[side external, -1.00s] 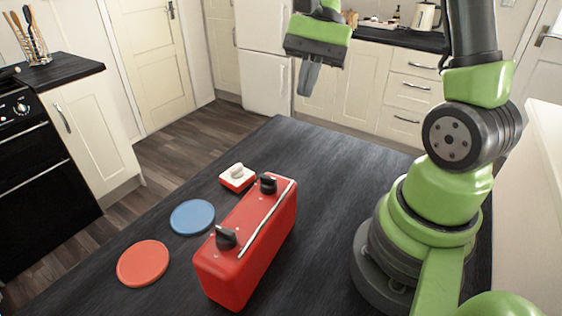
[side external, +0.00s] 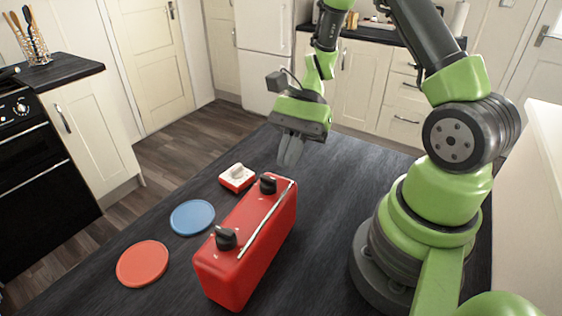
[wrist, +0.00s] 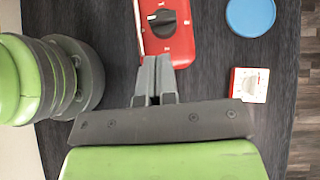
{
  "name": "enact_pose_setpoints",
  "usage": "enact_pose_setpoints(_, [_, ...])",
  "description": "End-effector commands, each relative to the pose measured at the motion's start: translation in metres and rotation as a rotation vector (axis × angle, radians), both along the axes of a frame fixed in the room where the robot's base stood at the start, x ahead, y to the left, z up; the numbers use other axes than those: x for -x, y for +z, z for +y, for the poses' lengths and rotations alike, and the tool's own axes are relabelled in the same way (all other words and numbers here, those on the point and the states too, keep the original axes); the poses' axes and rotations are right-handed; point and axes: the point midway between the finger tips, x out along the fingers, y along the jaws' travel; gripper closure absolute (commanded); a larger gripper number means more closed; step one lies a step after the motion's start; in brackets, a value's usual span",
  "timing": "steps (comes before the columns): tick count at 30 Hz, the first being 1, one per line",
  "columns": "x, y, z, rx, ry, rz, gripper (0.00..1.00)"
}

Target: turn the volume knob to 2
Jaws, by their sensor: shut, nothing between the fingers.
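A red box-shaped radio (side external: 262,245) lies on the dark table, with two black knobs on its top. The far knob (side external: 268,184) also shows in the wrist view (wrist: 168,22), with a white pointer mark toward the left and small white marks around it that I cannot read. The near knob (side external: 226,238) is out of the wrist view. I cannot tell which knob is the volume. My gripper (side external: 288,164) is shut and empty, pointing down above the table just beyond the radio's far end. In the wrist view its fingertips (wrist: 157,60) overlap the radio's end, short of the knob.
A small red-and-white box with a pale knob (side external: 237,177) stands left of the radio's far end. A blue disc (side external: 192,217) and an orange-red disc (side external: 143,263) lie flat on the left. A silver bar (side external: 266,218) runs along the radio's top right edge.

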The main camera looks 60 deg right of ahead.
Motion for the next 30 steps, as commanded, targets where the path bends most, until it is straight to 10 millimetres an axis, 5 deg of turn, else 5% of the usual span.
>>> enact_pose_setpoints(9, [0.003,0.001,0.028,0.001,0.001,-0.002,1.00])
enact_pose_setpoints(30, [0.004,0.001,0.029,0.001,0.001,-0.002,1.00])
